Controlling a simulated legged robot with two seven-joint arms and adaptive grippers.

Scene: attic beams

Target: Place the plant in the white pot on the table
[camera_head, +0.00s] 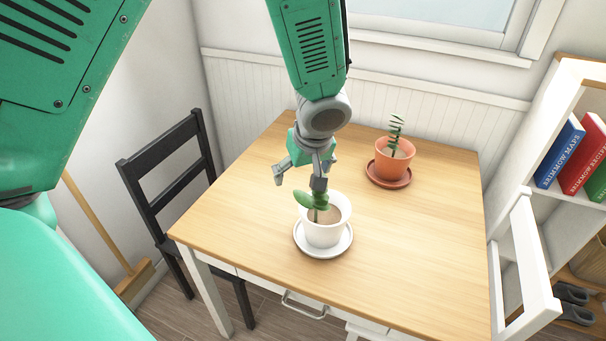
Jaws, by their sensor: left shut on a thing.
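A white pot (324,234) with brown soil stands on a white saucer (339,249) near the front middle of the wooden table (410,255). A small green plant (305,199) with broad leaves is at the pot's opening, over the left part of the soil. Its stem base appears to be at the soil, but I cannot tell whether it is set in it. My left gripper (319,184) reaches down from above and is shut on the plant, hiding its upper part. My right gripper is not in view.
A terracotta pot (393,165) with another plant stands on its saucer at the back. A black chair (165,185) is on the left and a white chair (528,258) on the right. A bookshelf (537,200) stands at the right. The table's right half is mostly clear.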

